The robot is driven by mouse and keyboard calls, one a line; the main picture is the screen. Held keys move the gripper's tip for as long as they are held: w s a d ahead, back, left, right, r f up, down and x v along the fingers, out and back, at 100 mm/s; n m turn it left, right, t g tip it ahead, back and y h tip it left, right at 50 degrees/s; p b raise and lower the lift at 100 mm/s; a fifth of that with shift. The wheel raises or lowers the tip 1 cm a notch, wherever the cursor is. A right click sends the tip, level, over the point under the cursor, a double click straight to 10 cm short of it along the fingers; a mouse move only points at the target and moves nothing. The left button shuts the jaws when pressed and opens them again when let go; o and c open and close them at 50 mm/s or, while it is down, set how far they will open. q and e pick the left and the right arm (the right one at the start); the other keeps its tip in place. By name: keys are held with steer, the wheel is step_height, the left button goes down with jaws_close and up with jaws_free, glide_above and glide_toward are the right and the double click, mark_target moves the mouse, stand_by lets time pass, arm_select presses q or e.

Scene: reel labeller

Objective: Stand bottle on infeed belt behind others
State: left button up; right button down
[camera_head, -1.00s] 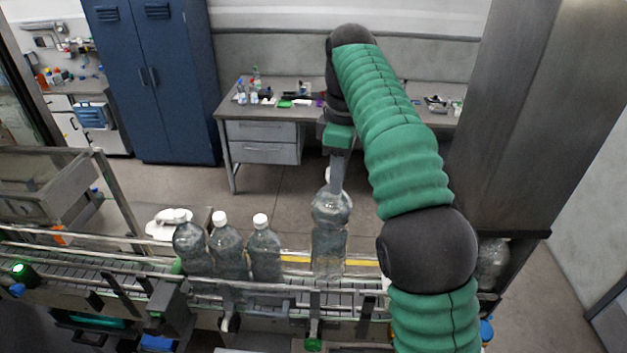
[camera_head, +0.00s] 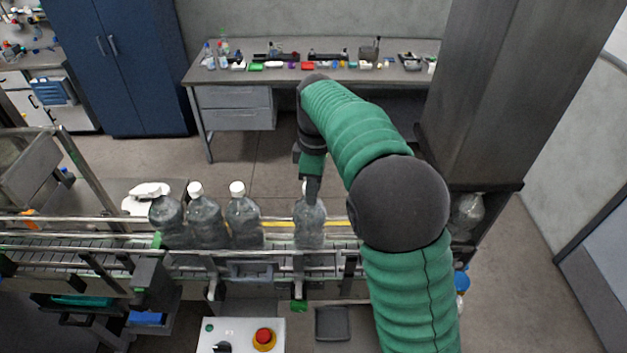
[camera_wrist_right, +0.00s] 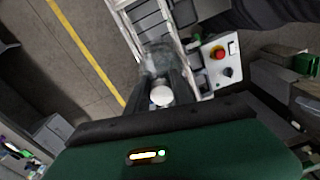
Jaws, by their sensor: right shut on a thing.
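My right gripper (camera_head: 311,188) is shut on the top of a clear bottle (camera_head: 310,228). That bottle is upright between the rails of the infeed belt (camera_head: 110,257), to the right of the others; whether its base touches the belt I cannot tell. The held bottle's white cap (camera_wrist_right: 161,96) shows between the fingers (camera_wrist_right: 168,90) in the right wrist view. Two white-capped bottles (camera_head: 243,222) (camera_head: 205,220) and a bottle with no cap showing (camera_head: 168,222) stand in a row on the belt, with a gap before the held one. My left gripper is not in view.
A control box with a red button (camera_head: 263,338) and a small dark tray (camera_head: 332,323) lie in front of the belt. A dark column (camera_head: 480,90) rises at the right, with another clear bottle (camera_head: 467,212) near its foot. A cluttered bench (camera_head: 235,98) stands behind.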

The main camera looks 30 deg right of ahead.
steer(key=c, duration=1.5)
jaws_free()
steer(key=o, duration=0.4)
steer(key=shift+s+d, duration=0.25)
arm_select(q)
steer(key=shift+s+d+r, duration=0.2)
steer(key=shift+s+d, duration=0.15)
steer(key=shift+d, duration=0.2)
arm_select(e)
steer(key=shift+d, duration=0.3)
steer(key=shift+r, duration=0.2)
steer(key=r, duration=0.1)
steer(key=r+b, duration=0.1)
steer(key=r, duration=0.3)
steer(key=shift+w+a+r, duration=0.2)
steer(key=shift+a, duration=0.05)
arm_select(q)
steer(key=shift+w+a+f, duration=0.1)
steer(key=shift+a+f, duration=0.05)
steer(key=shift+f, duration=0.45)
arm_select(e)
step_height(320, 180, up, 6)
steer(key=shift+s+d, duration=0.2)
steer(key=shift+s, duration=0.05)
